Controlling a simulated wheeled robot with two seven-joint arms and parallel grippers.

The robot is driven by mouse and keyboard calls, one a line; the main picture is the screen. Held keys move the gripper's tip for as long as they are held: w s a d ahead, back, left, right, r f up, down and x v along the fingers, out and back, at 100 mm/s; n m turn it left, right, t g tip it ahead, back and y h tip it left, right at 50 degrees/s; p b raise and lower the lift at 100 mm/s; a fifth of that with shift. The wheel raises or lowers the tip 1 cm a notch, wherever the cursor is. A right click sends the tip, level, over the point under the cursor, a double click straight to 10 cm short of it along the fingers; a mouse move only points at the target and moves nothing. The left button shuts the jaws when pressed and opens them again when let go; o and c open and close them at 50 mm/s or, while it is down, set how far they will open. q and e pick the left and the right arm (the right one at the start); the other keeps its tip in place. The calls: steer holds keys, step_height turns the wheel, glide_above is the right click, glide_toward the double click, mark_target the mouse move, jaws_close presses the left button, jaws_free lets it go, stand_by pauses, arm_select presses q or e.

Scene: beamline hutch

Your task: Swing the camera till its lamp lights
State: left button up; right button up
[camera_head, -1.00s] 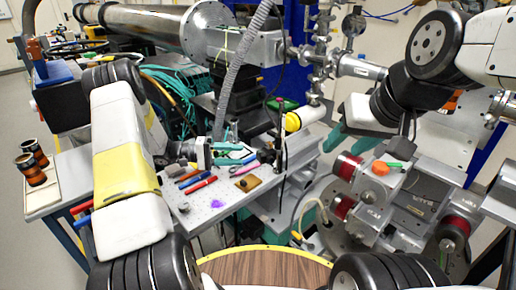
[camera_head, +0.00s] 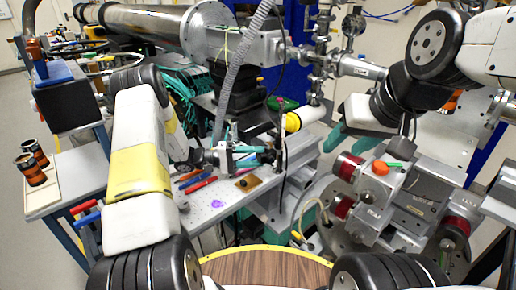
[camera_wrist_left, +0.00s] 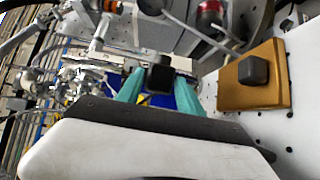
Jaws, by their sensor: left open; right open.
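My left gripper (camera_head: 262,156) is over the perforated bench plate, beside a dark upright post (camera_head: 281,150). Its teal fingers (camera_wrist_left: 160,92) are apart in the left wrist view, with a small black block (camera_wrist_left: 159,74) showing between their tips. I cannot tell whether they touch it. The block may be part of the camera. A white cylinder with a yellow end (camera_head: 293,122) sits just above and behind the post; I cannot tell if it is the camera. I make out no lit lamp. My right gripper (camera_head: 348,138) is open and empty, right of the post.
A brown plate with a black knob (camera_wrist_left: 252,76) lies right of the left fingers. Red and blue pens (camera_head: 200,185) lie on the bench plate (camera_head: 205,208). A ribbed hose (camera_head: 233,75) hangs behind. Metal machinery with red parts (camera_head: 375,190) stands at right.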

arm_select(q)
steer(key=shift+c, duration=0.4)
jaws_close()
stand_by(0.9)
